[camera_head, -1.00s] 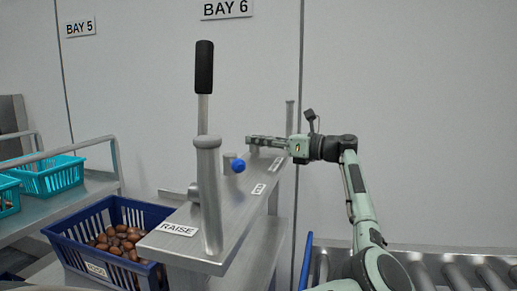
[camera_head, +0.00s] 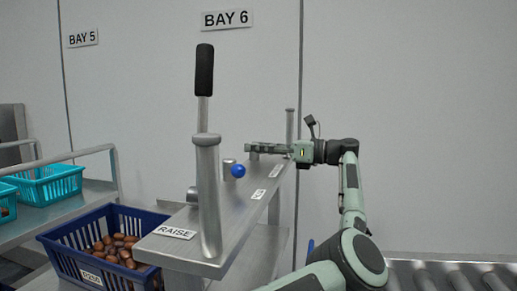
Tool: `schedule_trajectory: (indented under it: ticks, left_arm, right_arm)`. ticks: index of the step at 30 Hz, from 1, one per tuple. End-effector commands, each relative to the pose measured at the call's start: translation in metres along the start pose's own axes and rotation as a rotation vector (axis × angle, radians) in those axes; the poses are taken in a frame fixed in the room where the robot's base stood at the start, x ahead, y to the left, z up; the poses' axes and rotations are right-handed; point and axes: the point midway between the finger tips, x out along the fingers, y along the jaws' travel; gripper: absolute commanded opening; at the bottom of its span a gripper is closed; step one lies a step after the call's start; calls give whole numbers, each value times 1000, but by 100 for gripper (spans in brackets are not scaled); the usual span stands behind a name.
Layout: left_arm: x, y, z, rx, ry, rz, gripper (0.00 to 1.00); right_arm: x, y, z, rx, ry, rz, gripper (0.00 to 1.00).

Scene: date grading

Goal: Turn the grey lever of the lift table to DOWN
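The lift table's metal top (camera_head: 236,207) carries a RAISE label (camera_head: 175,232) at its near end. A blue knob (camera_head: 238,171) sits mid-top beside a small grey stub. Two small labels lie farther back, too small to read.
A dark blue crate (camera_head: 62,247) of brown dates stands left of the table. Teal baskets (camera_head: 62,185) sit on a metal cart (camera_head: 97,194) farther left. A roller conveyor (camera_head: 440,275) runs at the lower right. The wall is behind.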

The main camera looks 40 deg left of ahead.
Motion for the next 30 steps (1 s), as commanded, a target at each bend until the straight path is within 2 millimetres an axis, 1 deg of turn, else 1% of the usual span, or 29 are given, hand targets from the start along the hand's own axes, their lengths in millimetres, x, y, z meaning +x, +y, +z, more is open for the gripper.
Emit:
schedule_trajectory:
  ticks: [5, 8, 11, 15, 19, 27, 30]
  left_arm:
    - [-4, 0, 0, 1, 0, -2, 39]
    - [-14, -1, 0, 1, 0, -5, 39]
    - [-33, -1, 1, 1, -1, -5, 39]
    - [-67, -1, 1, 2, -2, -6, 39]
    - [-94, 0, 1, 1, -2, -4, 39]
    - [-113, -2, 1, 1, 1, -2, 39]
    - [-117, -1, 0, 0, 0, -1, 39]
  right_arm:
    - [0, 0, -1, 0, 2, 1, 42]
    - [0, 0, -1, 0, 2, 1, 42]
    - [0, 0, -1, 0, 2, 0, 42]
    - [0, 0, -1, 0, 2, 0, 42]
    - [0, 0, 0, 0, 2, 0, 42]
    - [0, 0, 0, 0, 2, 0, 42]
    - [0, 0, 0, 0, 1, 0, 42]
